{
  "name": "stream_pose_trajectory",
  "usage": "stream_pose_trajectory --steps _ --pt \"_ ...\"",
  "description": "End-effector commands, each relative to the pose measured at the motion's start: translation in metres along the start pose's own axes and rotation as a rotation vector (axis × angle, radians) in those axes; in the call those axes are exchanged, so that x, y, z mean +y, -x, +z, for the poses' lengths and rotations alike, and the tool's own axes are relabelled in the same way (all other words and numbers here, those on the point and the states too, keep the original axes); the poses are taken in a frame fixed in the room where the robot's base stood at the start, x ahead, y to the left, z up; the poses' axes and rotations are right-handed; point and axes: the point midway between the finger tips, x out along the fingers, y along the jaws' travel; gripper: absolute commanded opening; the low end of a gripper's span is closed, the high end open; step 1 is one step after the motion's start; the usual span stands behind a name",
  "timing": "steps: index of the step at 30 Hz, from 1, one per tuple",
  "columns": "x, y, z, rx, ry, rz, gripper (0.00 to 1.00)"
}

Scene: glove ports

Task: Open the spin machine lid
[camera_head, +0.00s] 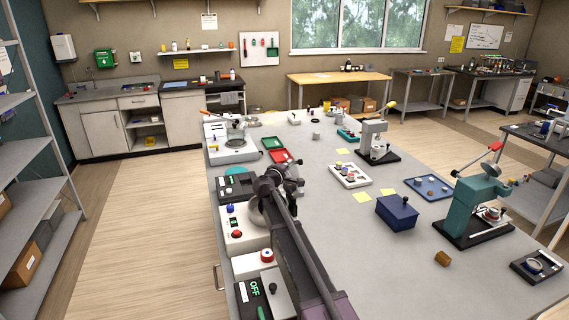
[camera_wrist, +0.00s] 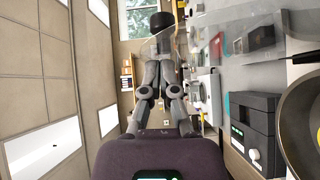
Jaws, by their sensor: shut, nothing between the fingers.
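A white machine, which I take for the spin machine (camera_head: 235,240), stands on the bench's left edge with a blue button and a small green display. A grey, see-through round part (camera_head: 258,215) at its right side looks like its lid, partly behind my arm. In the wrist view a clear curved sheet (camera_wrist: 190,42) lies across the fingertips, with a dark round part beyond them. I cannot tell how far the lid is raised. My gripper (camera_wrist: 160,52) is shut and empty at this sheet; touching or apart is unclear. In the head view my arm hides the fingertips.
A blue box (camera_head: 397,212) and teal press (camera_head: 476,205) stand right.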

Motion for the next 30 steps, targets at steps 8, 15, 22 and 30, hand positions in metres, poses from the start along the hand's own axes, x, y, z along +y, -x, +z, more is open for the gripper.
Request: stream_pose_trajectory --steps 8,15,22,30 --pt "0.002 -0.021 0.022 0.000 -0.065 -0.064 0.00" --pt "0.002 -0.023 0.023 0.001 -0.064 -0.064 0.00" --pt "0.003 -0.023 0.023 0.000 -0.064 -0.063 0.00" --pt "0.007 -0.014 0.012 0.000 -0.064 -0.063 0.00"
